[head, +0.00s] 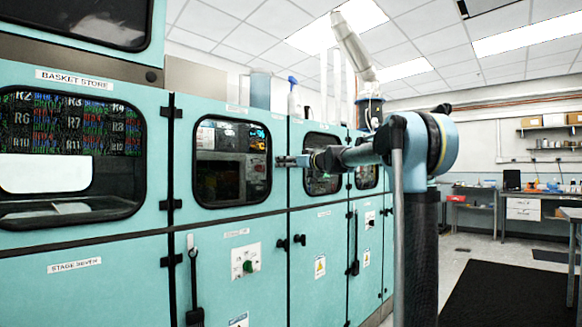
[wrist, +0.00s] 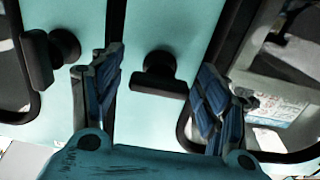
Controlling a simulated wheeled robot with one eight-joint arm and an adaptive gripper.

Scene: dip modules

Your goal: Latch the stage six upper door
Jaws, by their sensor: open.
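The upper door (head: 232,135) with a dark window stands right of the basket store door in the teal cabinet. The small labels near it are too small to read, so I cannot confirm which is stage six. My gripper (head: 284,161) is open at this door's right edge, and its arm comes in from the right. In the wrist view, a black turn latch (wrist: 158,76) shows between my two spread blue-grey fingers, apparently untouched. A second black latch (wrist: 52,55) lies to its left, outside the fingers, across a panel seam. In the head view my gripper hides these latches.
The lower door (head: 245,285) carries a switch plate (head: 247,260), and two black latches (head: 291,241) sit at its right edge. A basket store door (head: 100,215) is on the left. Open floor (head: 465,262) and a dark mat (head: 510,295) are on the right.

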